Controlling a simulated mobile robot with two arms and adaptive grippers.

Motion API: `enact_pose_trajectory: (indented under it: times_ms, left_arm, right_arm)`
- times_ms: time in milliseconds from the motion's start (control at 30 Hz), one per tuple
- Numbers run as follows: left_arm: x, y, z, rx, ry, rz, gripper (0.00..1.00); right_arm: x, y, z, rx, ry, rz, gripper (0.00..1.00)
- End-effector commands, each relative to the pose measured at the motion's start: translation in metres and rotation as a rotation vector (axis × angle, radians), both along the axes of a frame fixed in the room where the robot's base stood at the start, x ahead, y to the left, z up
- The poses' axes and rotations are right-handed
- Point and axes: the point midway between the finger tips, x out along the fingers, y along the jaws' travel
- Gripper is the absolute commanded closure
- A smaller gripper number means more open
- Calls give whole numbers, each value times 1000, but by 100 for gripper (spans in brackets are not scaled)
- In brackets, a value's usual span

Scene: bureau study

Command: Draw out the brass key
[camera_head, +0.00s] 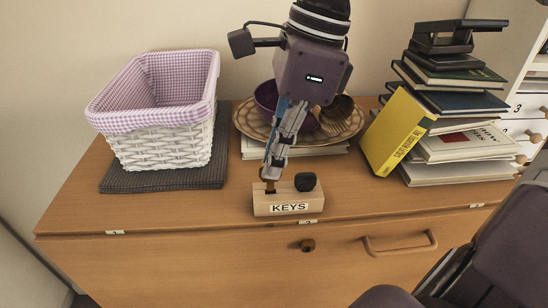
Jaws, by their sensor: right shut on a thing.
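A light wooden block labelled KEYS (288,206) stands near the front of the wooden bureau top. My right gripper (269,174) reaches down from above to the block's left end and is shut on the brass key. Only a small brownish part of the brass key (270,187) shows between the fingertips and the block's top. I cannot tell how deep it sits in its slot. A black-headed key (305,182) stands in the right end of the block, close to the gripper. My left gripper is not in view.
A white wicker basket (165,145) on a dark mat stands at left. Behind the gripper, a woven tray (247,122) holds bowls. A yellow book (396,133) leans on stacked books at right. The top's front left is clear. A drawer handle (400,243) sits below.

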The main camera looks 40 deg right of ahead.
Motion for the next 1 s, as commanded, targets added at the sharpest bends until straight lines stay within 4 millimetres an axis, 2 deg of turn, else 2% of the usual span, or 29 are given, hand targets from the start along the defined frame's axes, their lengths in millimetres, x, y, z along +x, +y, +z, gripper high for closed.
enact_pose_trajectory:
  times_ms: [633,1000]
  left_arm:
    - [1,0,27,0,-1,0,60]
    - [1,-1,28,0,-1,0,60]
  right_arm:
    - [0,0,35,0,0,1,100]
    - [0,0,37,0,0,1,100]
